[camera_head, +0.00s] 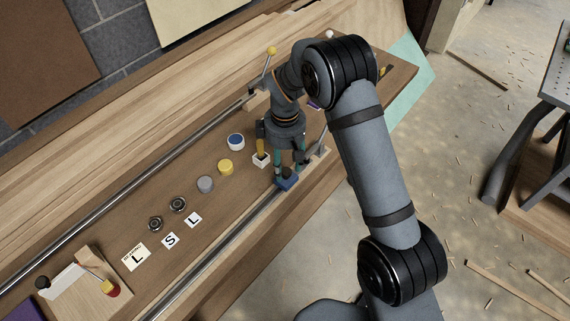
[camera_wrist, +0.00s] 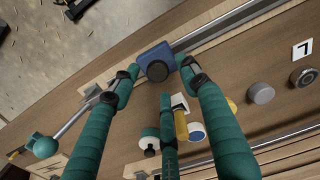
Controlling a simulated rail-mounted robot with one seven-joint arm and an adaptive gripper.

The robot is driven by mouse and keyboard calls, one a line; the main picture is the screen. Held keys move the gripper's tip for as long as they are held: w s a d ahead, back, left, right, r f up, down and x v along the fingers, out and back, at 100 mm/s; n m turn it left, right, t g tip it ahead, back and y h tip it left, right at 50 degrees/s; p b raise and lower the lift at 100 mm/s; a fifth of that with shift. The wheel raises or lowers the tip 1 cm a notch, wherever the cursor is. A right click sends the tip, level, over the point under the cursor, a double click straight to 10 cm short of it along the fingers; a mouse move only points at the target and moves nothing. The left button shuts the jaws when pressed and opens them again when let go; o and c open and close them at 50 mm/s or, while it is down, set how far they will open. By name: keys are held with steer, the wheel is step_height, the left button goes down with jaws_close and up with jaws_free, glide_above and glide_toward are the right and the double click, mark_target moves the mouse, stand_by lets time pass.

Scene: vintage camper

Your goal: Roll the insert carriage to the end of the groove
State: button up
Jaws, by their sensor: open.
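The insert carriage is a small blue block (camera_head: 288,182) with a black round knob on top. It sits on the metal rail groove (camera_head: 232,235) along the workbench's near edge. In the wrist view, the blue carriage (camera_wrist: 151,54) lies at top centre, with the groove (camera_wrist: 215,31) running to the upper right. My gripper (camera_head: 287,172) is open above the carriage, its green fingers pointing down. In the wrist view, the gripper's (camera_wrist: 160,76) fingertips lie on either side of the knob, with a third finger below. Whether they touch the carriage cannot be told.
A teal ball-ended lever (camera_wrist: 42,145) is nearby. A second rail (camera_head: 150,177) runs along the back.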

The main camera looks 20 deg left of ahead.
steer(key=shift+s+f, duration=0.1)
steer(key=shift+f, duration=0.35)
steer(key=shift+w+f, duration=0.2)
steer(key=shift+f, duration=0.15)
steer(key=c, duration=0.3)
steer(key=c, duration=0.8)
jaws_close()
